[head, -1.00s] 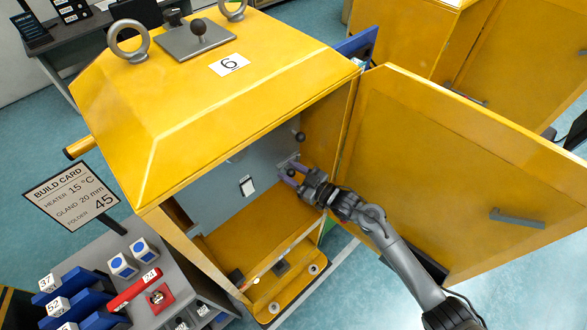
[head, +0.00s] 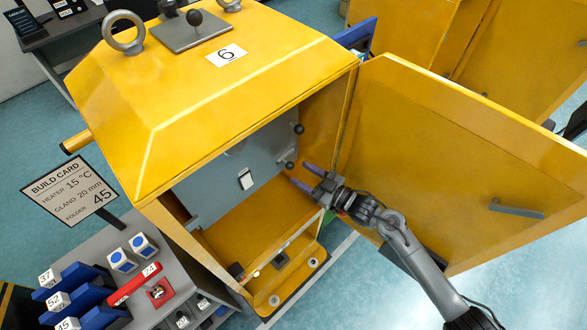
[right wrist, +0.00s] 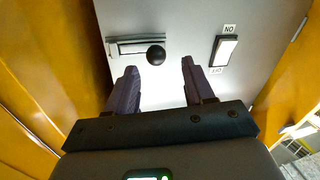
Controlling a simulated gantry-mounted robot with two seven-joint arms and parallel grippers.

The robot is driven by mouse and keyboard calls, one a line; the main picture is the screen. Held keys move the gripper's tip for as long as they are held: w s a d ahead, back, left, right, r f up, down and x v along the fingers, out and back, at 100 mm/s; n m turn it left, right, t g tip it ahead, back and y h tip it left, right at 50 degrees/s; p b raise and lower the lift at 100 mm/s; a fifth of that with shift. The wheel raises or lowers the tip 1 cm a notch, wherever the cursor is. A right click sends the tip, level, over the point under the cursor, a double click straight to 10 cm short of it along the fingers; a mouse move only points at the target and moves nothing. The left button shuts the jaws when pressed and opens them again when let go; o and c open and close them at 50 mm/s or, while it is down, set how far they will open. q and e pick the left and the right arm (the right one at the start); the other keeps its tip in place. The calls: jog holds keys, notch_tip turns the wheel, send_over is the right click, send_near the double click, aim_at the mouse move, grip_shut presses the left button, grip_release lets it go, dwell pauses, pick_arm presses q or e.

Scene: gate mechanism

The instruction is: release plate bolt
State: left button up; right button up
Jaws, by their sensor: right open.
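The grey plate (head: 222,180) stands upright inside the open yellow cabinet. A bolt with a round black knob (head: 290,165) sits at its right edge, and another black knob (head: 299,129) sits above it. In the right wrist view, the knob (right wrist: 156,55) is at the right end of a silver bolt (right wrist: 130,46) on the plate. My right gripper (head: 301,173) is open and empty, its purple fingertips facing the lower knob but apart from it. In the wrist view, the knob lies between and beyond the fingertips (right wrist: 159,66). My left gripper is out of view.
A rocker switch (right wrist: 226,50) marked ON is on the plate right of the bolt. The yellow door (head: 450,160) stands open to the right of my right arm. The cabinet floor (head: 245,235) is mostly clear. A grey table with blue folders (head: 85,295) is front left.

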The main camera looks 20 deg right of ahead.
jog(key=shift+v, duration=2.35)
jog(key=s+a+f+m+h, duration=0.1)
jog(key=s+a+f+m, duration=0.15)
jog(key=s, duration=0.25)
jog(key=s+a+f+m+h, duration=0.1)
jog(key=s+a+f, duration=0.25)
jog(key=s, duration=0.25)
jog(key=s+d+r+m+g+h, duration=0.1)
jog(key=s+d+m+g+h, duration=0.15)
jog(key=s+g+h, duration=0.4)
jog(key=s+d+r+m+g+h, duration=0.15)
jog(key=s+d+g, duration=0.25)
jog(key=s, duration=0.5)
notch_tip(320, 180, up, 16)
jog(key=p, duration=1.6)
jog(key=shift+s+p, duration=0.25)
jog(key=shift+p, duration=0.05)
jog(key=shift+d+g, duration=0.1)
jog(key=shift+g, duration=0.15)
